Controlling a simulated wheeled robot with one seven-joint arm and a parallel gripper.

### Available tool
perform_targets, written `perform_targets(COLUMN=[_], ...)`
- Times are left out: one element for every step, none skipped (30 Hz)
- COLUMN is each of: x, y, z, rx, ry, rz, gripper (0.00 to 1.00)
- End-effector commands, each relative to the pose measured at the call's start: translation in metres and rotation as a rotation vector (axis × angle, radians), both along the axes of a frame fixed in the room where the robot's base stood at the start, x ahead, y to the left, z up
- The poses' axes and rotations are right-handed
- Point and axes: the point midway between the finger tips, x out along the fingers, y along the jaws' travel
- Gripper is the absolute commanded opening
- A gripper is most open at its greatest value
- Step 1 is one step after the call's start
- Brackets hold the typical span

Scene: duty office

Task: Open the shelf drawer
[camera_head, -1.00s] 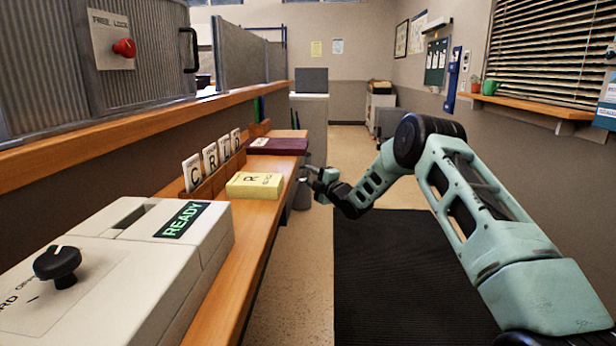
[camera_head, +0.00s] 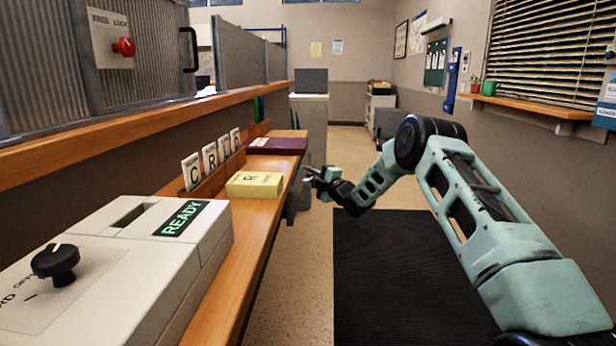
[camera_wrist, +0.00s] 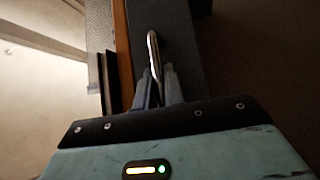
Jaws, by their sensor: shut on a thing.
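The shelf drawer shows in the wrist view as a dark grey front (camera_wrist: 180,45) beside the orange wooden shelf edge. A curved metal bar handle (camera_wrist: 153,48) stands on that front. My gripper (camera_wrist: 158,82) is shut on the handle, with its fingers on either side of the bar's near part. In the head view my gripper (camera_head: 311,174) is at the right side of the wooden shelf, near its far part. A dark grey part of the drawer (camera_head: 291,202) shows under the shelf edge there. The handle is too small to make out in the head view.
The wooden shelf (camera_head: 258,215) carries a READY box (camera_head: 150,250), a yellow block (camera_head: 254,185), letter cards (camera_head: 209,160) and a dark red folder (camera_head: 277,146). A black mat (camera_head: 400,275) covers the clear floor on the right. A grey cabinet (camera_head: 311,120) stands farther back.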

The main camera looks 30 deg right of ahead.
Motion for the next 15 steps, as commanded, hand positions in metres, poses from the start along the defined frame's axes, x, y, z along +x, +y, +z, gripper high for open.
perform_targets(x=[-0.006,-0.009,-0.015,-0.019,-0.024,-0.030,-0.034,-0.039,-0.045,-0.050,-0.054,-0.059,-0.063,-0.067,-0.072], y=[-0.010,-0.015,-0.023,-0.029,-0.036,-0.045,-0.052,-0.058,-0.068,-0.074,-0.080,-0.088,-0.094,-0.100,-0.106], z=[-0.002,-0.002,-0.002,-0.003,-0.003,-0.003,-0.003,-0.003,-0.003,-0.003,-0.003,-0.003,-0.003,-0.003,-0.003], rx=[-0.002,-0.003,-0.003,-0.003,-0.004,-0.003,-0.004,-0.003,-0.003,-0.002,-0.003,-0.002,-0.002,-0.003,-0.001], ry=[0.001,0.000,0.001,0.001,0.001,0.001,0.001,0.002,0.001,0.000,0.001,0.001,0.001,0.001,0.002], rz=[-0.003,-0.003,-0.004,-0.003,-0.004,-0.005,-0.004,-0.004,-0.005,-0.004,-0.004,-0.003,-0.004,-0.004,-0.003], gripper=[0.00,0.00,0.00,0.00,0.00,0.00,0.00,0.00,0.00,0.00,0.00,0.00,0.00,0.00,0.00])
